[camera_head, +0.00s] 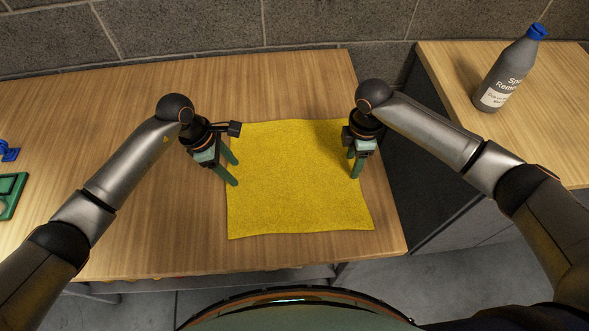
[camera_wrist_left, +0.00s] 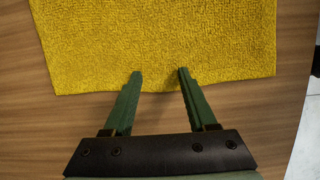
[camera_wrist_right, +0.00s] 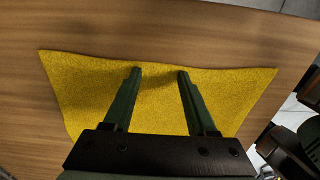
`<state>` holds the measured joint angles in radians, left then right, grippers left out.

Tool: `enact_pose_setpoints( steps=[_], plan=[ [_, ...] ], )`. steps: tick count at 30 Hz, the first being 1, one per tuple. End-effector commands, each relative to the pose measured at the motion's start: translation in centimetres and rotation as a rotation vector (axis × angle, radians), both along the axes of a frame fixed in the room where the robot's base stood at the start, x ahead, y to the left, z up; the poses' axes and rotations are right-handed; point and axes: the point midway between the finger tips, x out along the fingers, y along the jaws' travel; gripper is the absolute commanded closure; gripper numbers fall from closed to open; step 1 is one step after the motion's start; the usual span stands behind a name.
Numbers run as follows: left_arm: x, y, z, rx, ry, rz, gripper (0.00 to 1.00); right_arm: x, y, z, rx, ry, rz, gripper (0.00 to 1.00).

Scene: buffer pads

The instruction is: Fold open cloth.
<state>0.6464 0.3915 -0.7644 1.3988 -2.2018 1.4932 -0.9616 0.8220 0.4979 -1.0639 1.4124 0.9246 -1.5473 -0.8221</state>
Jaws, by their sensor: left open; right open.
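A yellow cloth (camera_head: 295,190) lies spread open and nearly flat on the wooden table, roughly square. My left gripper (camera_head: 236,173) is open at the cloth's left edge. In the left wrist view its fingertips (camera_wrist_left: 160,72) reach just over the edge of the cloth (camera_wrist_left: 160,35), with no cloth visibly pinched. My right gripper (camera_head: 354,167) is open over the right part of the cloth. In the right wrist view its fingertips (camera_wrist_right: 159,70) are over the cloth (camera_wrist_right: 85,85), close to one edge. Contact with the cloth cannot be told.
The wooden table (camera_head: 120,95) is bare around the cloth, with its right edge close by. A grey bottle with a blue cap (camera_head: 507,75) stands on a separate surface (camera_head: 450,75) at the right. Green (camera_head: 10,192) and blue (camera_head: 8,152) items lie at the far left. A block wall closes the back.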

Motion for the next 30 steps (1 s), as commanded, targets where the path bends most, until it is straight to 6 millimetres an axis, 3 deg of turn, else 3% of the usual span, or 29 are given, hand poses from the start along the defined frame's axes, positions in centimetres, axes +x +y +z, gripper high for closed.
enact_pose_setpoints(
  steps=[16, 30],
  plan=[
    [-0.03, 0.01, -0.48, 0.001, 0.001, 0.000, 0.43, -0.04, 0.01, -0.40, 0.000, 0.001, 0.000, 0.43],
    [-0.08, 0.04, -0.56, 0.002, 0.002, 0.000, 0.69, -0.09, -0.01, -0.46, -0.001, 0.003, 0.000, 0.69]
  ],
)
